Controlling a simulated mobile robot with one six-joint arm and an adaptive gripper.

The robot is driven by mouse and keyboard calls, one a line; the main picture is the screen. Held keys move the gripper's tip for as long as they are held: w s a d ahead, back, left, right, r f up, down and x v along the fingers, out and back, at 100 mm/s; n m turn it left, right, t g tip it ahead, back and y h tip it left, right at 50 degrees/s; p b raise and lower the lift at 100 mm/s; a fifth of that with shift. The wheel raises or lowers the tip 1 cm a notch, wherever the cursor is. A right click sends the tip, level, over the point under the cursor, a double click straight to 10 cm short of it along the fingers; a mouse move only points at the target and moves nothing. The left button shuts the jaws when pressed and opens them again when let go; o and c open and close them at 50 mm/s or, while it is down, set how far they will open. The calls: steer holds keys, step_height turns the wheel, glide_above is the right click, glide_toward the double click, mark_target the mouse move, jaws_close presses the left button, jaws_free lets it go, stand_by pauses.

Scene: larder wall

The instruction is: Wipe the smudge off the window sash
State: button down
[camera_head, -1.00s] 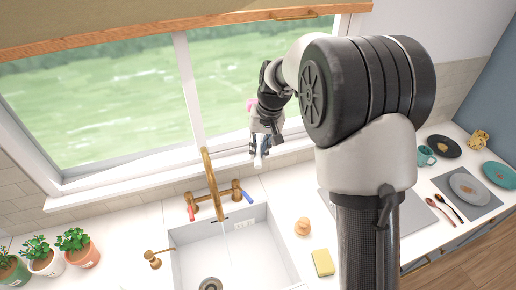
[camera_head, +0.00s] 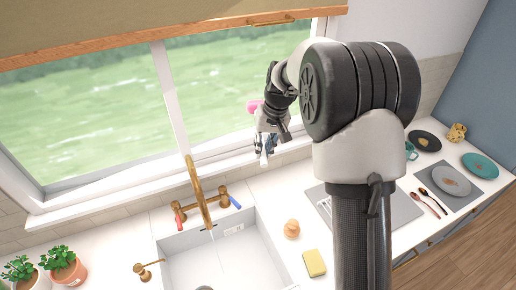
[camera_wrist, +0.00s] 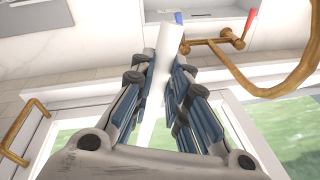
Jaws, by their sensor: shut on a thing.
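The window sash (camera_head: 170,95) is a white frame with a white upright bar, behind the sink. My gripper (camera_head: 265,148) points down in front of the right pane, near the sill. In the wrist view my gripper (camera_wrist: 168,90) is shut on a white rod-like thing (camera_wrist: 171,38), which sticks out beyond the fingertips. I cannot make out a smudge on the sash.
A brass tap (camera_head: 197,185) with red and blue handles stands left of my gripper over the white sink (camera_head: 232,262). A yellow sponge (camera_head: 314,263) and an orange-tan knob-shaped object (camera_head: 292,229) lie on the counter. Potted plants (camera_head: 63,265) stand at left, plates (camera_head: 451,181) at right.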

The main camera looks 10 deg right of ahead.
steer(key=w+d+p, duration=0.1)
steer(key=w+d, duration=0.1)
steer(key=d, duration=0.8)
steer(key=shift+p, duration=0.4)
stand_by(0.4)
steer(key=s+d+b, duration=0.1)
steer(key=s+b, duration=0.2)
steer(key=s, duration=0.3)
stand_by(0.4)
steer(key=s, duration=0.1)
steer(key=s+b, duration=0.1)
steer(key=shift+s+d, duration=0.3)
steer(key=shift+s, duration=0.1)
stand_by(0.4)
